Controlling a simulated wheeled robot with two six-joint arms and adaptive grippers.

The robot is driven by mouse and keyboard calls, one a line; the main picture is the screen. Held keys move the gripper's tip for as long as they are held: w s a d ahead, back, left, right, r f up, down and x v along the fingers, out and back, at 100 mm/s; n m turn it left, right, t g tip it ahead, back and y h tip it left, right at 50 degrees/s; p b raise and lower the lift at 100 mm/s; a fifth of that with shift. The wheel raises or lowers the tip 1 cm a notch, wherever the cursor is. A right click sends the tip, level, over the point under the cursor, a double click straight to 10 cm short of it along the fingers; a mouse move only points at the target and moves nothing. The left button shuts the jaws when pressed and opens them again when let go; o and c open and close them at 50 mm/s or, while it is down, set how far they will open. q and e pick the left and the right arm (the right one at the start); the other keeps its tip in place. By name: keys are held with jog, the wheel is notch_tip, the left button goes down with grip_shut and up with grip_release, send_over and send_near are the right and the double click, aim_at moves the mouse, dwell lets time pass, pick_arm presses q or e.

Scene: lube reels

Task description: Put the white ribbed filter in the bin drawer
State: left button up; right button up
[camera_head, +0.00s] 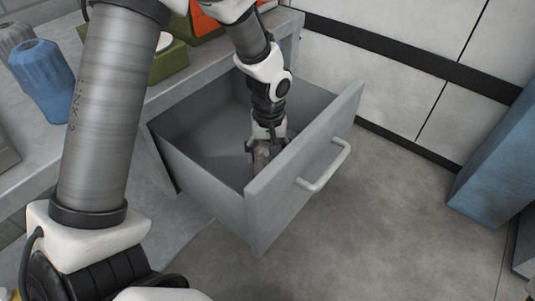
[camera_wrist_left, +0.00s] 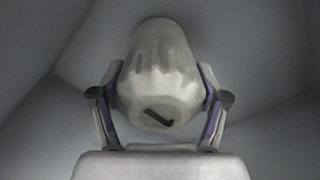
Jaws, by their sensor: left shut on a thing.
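The bin drawer (camera_head: 300,172) is pulled open, a grey box with a handle on its front. My left gripper (camera_head: 263,160) reaches down inside it, close to the drawer's front wall. In the left wrist view my left gripper (camera_wrist_left: 160,105) is shut on the white ribbed filter (camera_wrist_left: 160,65), with a finger on each side of it. The filter has shallow grooves and a small dark mark on its near end. In the head view only a small part of the filter (camera_head: 262,156) shows between the fingers. I cannot tell whether it touches the drawer floor. My right gripper is not seen.
A grey bench (camera_head: 165,98) stands above and left of the drawer. On it are a blue ribbed filter (camera_head: 43,80), a grey one (camera_head: 15,38), a green tray (camera_head: 172,58) and an orange container (camera_head: 205,27). A blue cabinet (camera_head: 495,150) stands at the right. The floor before the drawer is clear.

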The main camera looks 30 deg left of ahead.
pick_arm(q)
jog(key=shift+w+f, duration=0.1)
jog(key=shift+f, duration=0.1)
jog(key=shift+f, duration=0.15)
jog(key=o, duration=1.7)
jog(key=shift+o, duration=0.2)
notch_tip(320, 180, up, 12)
jog(key=p, duration=0.3)
jog(key=shift+r, duration=0.2)
